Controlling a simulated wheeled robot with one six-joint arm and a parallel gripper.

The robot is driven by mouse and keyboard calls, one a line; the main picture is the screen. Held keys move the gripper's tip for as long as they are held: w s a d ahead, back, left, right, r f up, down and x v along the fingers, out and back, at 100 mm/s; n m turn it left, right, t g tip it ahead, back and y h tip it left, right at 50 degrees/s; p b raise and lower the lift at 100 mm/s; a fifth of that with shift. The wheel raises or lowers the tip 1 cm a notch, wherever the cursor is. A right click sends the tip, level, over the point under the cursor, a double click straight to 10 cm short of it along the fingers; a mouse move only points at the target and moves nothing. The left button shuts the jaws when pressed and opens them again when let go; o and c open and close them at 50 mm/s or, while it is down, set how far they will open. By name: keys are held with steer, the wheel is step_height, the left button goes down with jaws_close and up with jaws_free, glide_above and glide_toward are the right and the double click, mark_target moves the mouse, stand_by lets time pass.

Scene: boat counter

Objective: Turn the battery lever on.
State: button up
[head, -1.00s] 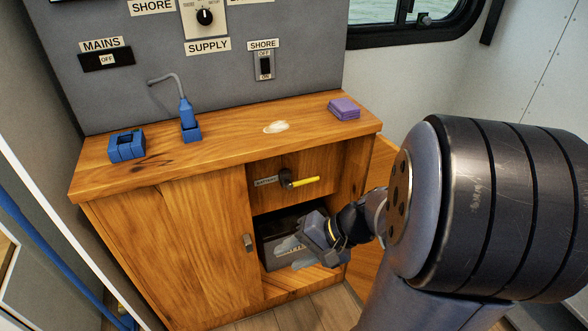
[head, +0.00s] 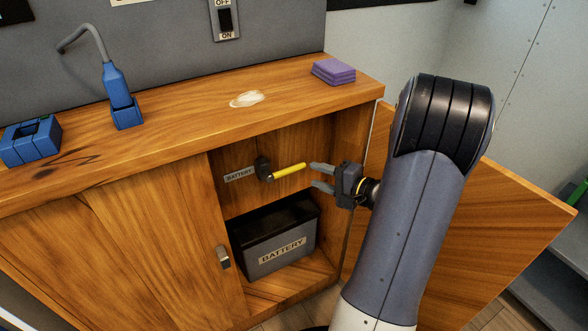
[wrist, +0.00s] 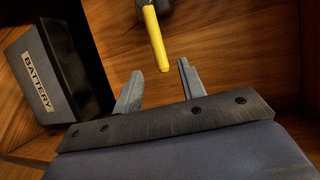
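The battery lever (head: 289,171) is a yellow handle on a dark round hub (head: 263,169), mounted on the back panel inside the open cupboard, next to a "BATTERY" label (head: 239,175). The handle points right and slightly up in the head view. My gripper (head: 318,177) is open just right of the handle's tip. In the wrist view the yellow handle (wrist: 154,38) comes down from the top, and its tip ends between and just beyond the two fingers (wrist: 160,82). The fingers do not appear to touch it.
A black and grey battery box (head: 275,242) stands on the cupboard floor below the lever. The open door (head: 470,215) is at right behind my arm. A purple cloth stack (head: 333,71), a blue plug in its socket (head: 120,95) and a blue holder (head: 30,142) are on the countertop.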

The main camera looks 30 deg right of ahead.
mark_target(298, 169)
steer(key=b+x, duration=0.1)
steer(key=x, duration=0.7)
steer(key=shift+w+a+f, duration=0.1)
steer(key=shift+w+a, duration=0.05)
steer(key=shift+c, duration=0.3)
jaws_close()
